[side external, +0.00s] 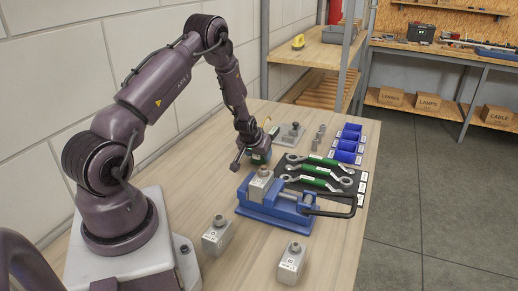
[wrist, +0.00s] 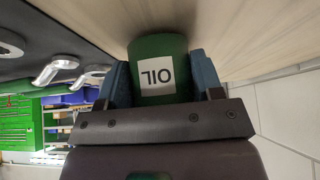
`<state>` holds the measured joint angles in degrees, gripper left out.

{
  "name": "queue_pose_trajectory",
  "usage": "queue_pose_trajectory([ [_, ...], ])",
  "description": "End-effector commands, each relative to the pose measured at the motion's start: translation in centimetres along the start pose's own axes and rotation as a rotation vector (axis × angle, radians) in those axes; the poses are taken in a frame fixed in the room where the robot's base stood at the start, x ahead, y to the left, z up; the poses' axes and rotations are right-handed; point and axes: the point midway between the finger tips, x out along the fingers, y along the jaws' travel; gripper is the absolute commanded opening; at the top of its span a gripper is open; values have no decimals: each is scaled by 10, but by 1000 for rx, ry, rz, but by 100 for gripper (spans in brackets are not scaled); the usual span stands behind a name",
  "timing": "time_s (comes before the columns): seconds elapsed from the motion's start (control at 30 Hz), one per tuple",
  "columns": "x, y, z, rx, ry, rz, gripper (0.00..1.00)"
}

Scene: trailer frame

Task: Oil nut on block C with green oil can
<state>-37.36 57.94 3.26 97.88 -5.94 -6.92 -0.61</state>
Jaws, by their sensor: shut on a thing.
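My gripper (wrist: 160,82) is shut on the green oil can (wrist: 158,50), which fills the space between its blue fingers in the wrist view. The can's white OIL label appears upside down there. In the side view my gripper (side external: 256,152) holds the can (side external: 260,158) behind the blue vise (side external: 270,217), close to the grey block (side external: 261,187) held in it. A grey block (side external: 217,236) with a nut on top stands left of the vise, and another such block (side external: 291,264) stands at the front. Their letters are too small to read surely, so I cannot tell which is block C.
Green-handled wrenches (side external: 322,171) lie on a black mat (side external: 349,190) behind the vise. Blue bins (side external: 347,143) and another grey block (side external: 291,135) stand farther back. The vise's dark handle (side external: 343,211) sticks out right. Bare tabletop (side external: 335,260) lies at the front right.

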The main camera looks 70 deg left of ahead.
Motion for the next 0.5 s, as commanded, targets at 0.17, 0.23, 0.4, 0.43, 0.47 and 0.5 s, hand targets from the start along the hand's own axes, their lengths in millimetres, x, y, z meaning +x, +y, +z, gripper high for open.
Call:
queue_pose_trajectory([
  [0.17,-9,0,-8,0,8,0,36],
  [0.23,-15,0,-12,0,9,0,36],
  [0.4,-30,0,-21,0,9,1,36],
  [0.43,-32,0,-22,0,9,1,36],
  [0.47,-35,0,-24,0,9,1,36],
  [0.5,-38,0,-26,0,9,1,36],
])
